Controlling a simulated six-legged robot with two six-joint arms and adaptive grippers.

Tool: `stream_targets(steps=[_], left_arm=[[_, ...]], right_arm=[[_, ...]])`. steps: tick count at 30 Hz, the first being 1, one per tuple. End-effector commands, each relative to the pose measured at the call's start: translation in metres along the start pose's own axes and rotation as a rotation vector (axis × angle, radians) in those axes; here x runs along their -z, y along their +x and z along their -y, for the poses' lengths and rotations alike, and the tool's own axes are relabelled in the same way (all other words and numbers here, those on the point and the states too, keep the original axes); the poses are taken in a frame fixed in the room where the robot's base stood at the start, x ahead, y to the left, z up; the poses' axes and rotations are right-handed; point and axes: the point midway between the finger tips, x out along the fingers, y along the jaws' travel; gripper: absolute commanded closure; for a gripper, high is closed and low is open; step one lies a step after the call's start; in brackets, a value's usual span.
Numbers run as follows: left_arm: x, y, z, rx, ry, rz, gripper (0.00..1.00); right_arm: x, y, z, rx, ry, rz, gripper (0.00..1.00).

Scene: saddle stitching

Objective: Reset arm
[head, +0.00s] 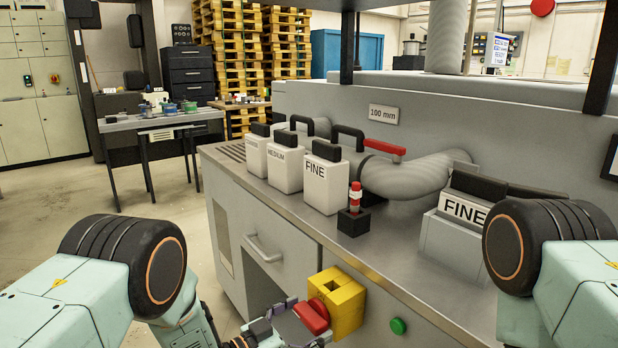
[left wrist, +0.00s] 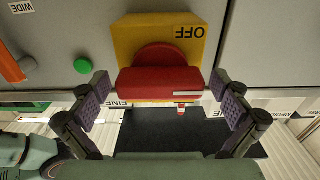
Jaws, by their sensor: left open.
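My left gripper (head: 290,322) is at the bottom of the head view, in front of the machine's front panel. Its fingers are spread in the left wrist view (left wrist: 163,100), one on each side of a red knob (left wrist: 160,83). The knob sits on a yellow box (left wrist: 128,38) marked OFF, upside down in that view. In the head view the red knob (head: 311,316) and yellow box (head: 346,297) are right beside the gripper.
A green button (head: 398,326) is right of the yellow box. Open floor (head: 175,190) lies left.

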Motion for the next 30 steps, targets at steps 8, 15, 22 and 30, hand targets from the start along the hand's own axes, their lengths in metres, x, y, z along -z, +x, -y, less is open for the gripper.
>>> stream_targets(steps=[8,15,22,30], left_arm=[[0.000,-0.001,0.000,0.000,-0.002,0.000,0.00],[0.000,-0.026,0.002,0.004,-0.016,0.001,0.00],[0.000,-0.065,0.002,0.004,-0.017,0.002,0.00],[0.000,-0.102,0.002,0.003,-0.016,0.000,0.00]], right_arm=[[0.000,0.000,0.000,0.000,0.000,0.000,0.60],[0.000,0.000,0.000,0.000,0.000,0.000,0.60],[0.000,0.000,0.000,0.000,0.000,0.000,0.60],[0.000,0.000,0.000,0.000,0.000,0.000,0.60]])
